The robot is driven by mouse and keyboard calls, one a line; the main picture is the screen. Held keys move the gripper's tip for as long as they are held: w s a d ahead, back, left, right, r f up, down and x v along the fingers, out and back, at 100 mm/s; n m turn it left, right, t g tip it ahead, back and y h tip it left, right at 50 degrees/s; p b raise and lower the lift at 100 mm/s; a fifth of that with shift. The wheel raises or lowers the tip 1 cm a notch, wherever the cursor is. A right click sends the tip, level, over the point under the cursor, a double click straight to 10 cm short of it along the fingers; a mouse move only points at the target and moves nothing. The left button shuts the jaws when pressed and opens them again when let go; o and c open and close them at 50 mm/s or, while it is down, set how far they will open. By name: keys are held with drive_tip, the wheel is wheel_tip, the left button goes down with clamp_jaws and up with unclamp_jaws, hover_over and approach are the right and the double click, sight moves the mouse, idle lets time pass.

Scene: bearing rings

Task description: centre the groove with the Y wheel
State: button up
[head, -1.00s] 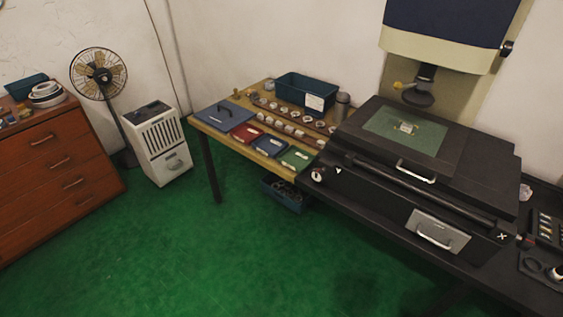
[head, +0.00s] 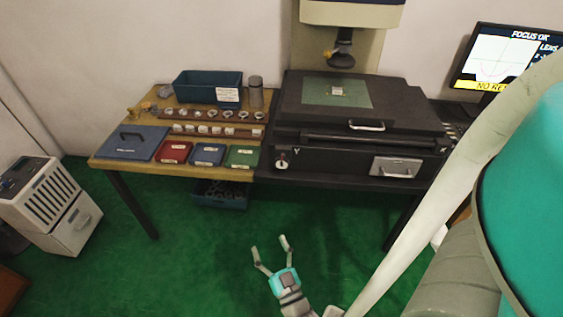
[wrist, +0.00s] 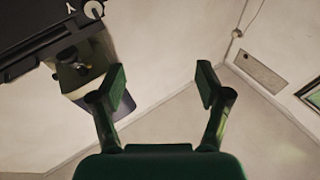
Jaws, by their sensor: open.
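The Y wheel (head: 282,162) is a small pale knob at the left of the black machine's front, beside a white Y. It also shows at the top left of the wrist view (wrist: 94,9). The stage has a green plate (head: 318,92) with a small pale piece (head: 338,91) on it, under the lens (head: 341,55). The groove itself is too small to make out. The monitor (head: 503,58) reads FOCUS OK above a curve. My gripper (head: 269,244) is open and empty over the green floor, in front of and below the wheel, well apart from it.
A wooden table (head: 110,162) left of the machine holds a blue bin (head: 195,88), rows of rings and coloured trays. A dark bin (head: 220,195) is under it. A white cabinet (head: 45,205) stands at the left. The floor before the machine is clear.

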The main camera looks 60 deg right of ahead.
sight(281, 166)
drive_tip(key=w+d+r+m+g+h, duration=0.1)
drive_tip(key=w+d+m+g+h, duration=0.2)
drive_tip(key=d, duration=0.6)
drive_tip(key=w+d+r+m+g+h, duration=0.1)
drive_tip(key=w+d+m+g+h, duration=0.1)
drive_tip(key=d, duration=0.8)
drive_tip(key=w+d+r+m+g+h, duration=0.2)
drive_tip(key=w+d+g, duration=0.3)
drive_tip(key=d, duration=0.4)
drive_tip(key=shift+w+d+m+h, duration=0.15)
drive_tip(key=shift+w+m+h, duration=0.55)
drive_tip(key=shift+m+h, duration=0.1)
drive_tip(key=c, duration=1.2)
